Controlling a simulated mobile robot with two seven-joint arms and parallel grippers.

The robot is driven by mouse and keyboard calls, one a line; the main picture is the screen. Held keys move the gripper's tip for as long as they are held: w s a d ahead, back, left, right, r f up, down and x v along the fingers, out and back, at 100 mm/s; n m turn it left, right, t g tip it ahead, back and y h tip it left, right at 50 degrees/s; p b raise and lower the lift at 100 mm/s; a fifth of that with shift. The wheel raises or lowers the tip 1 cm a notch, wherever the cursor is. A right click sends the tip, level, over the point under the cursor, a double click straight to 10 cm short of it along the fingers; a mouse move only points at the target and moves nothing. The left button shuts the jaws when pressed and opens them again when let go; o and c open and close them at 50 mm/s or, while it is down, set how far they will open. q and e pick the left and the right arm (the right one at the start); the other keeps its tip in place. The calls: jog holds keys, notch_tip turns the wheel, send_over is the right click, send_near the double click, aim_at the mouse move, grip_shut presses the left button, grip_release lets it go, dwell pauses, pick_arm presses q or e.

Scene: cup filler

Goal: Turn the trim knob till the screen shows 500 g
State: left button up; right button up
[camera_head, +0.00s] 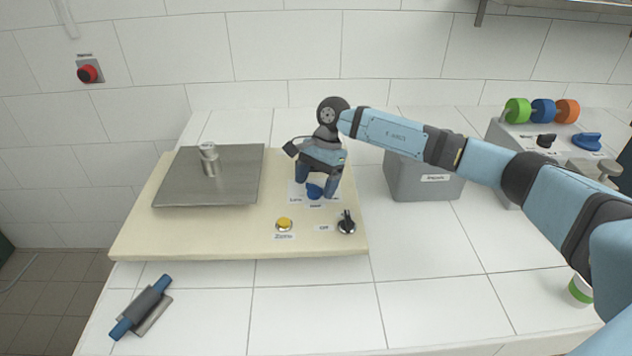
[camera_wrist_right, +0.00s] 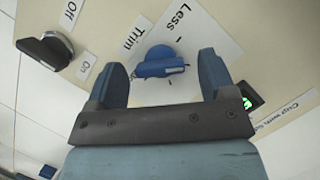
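The blue trim knob (camera_head: 314,191) is on the cream panel (camera_head: 240,236), beside labels reading "Less" and "Trim". My right gripper (camera_head: 317,180) is over it from behind, pointing down. In the right wrist view the knob (camera_wrist_right: 160,62) shows between the open fingertips (camera_wrist_right: 161,64), with a gap on each side, and its grip bar lies roughly across the picture. A small dark screen with green digits (camera_wrist_right: 247,102) is partly hidden by the right finger, and its reading is not legible. In the head view the gripper hides the screen. My left gripper is not in view.
A black On/Off knob (camera_head: 346,224) and yellow button (camera_head: 284,224) are on the panel's front. A metal plate (camera_head: 175,180) bears a metal cylinder (camera_head: 208,159). A grey box (camera_head: 412,184) is to the right. A blue-handled tool (camera_head: 145,303) lies front left. The front tiles are mostly clear.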

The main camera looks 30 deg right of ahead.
jog(key=v, duration=1.3)
jog(key=shift+r+b, duration=0.3)
jog(key=shift+r, duration=0.05)
jog(key=shift+d, duration=0.1)
